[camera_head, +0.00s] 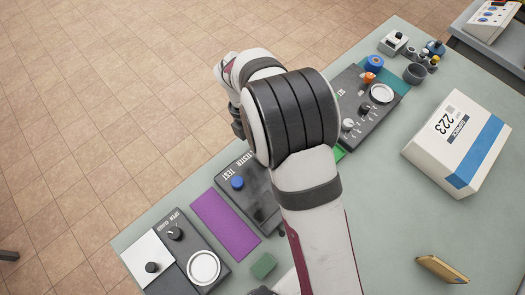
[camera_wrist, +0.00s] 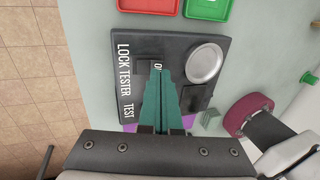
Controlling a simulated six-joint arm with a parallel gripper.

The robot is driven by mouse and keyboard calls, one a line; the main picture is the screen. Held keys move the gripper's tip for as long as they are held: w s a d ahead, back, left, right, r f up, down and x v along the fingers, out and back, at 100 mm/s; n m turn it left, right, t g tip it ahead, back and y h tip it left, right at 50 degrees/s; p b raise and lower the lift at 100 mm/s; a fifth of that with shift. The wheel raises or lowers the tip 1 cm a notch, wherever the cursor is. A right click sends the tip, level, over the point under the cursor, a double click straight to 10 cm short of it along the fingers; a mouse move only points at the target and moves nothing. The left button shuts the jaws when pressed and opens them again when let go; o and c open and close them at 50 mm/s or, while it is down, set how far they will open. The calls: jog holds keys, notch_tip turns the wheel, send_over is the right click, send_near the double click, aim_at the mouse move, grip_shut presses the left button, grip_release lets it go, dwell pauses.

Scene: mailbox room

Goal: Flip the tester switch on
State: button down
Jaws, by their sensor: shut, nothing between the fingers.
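The lock tester (camera_wrist: 125,100) is a dark box with white lettering. In the wrist view it lies under my gripper (camera_wrist: 160,75), whose teal fingers are together and empty. The fingertips are over the panel, close to a partly covered white label that looks like "ON". The switch itself is hidden or cannot be made out behind the fingers, and I cannot tell whether they touch it. In the head view the tester (camera_head: 262,207) is partly covered by my arm, with its blue button showing. My fingers are hidden there.
The tester has a round metal plate (camera_wrist: 205,62). A purple mat (camera_head: 224,224) lies left of it, then another control box (camera_head: 205,268). Another dark panel (camera_head: 375,115) stands right of my arm.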

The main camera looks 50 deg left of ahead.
jog(key=shift+x, duration=0.8)
jog(key=shift+d+f, duration=0.15)
jog(key=shift+f, duration=0.05)
jog(key=shift+a, duration=0.9)
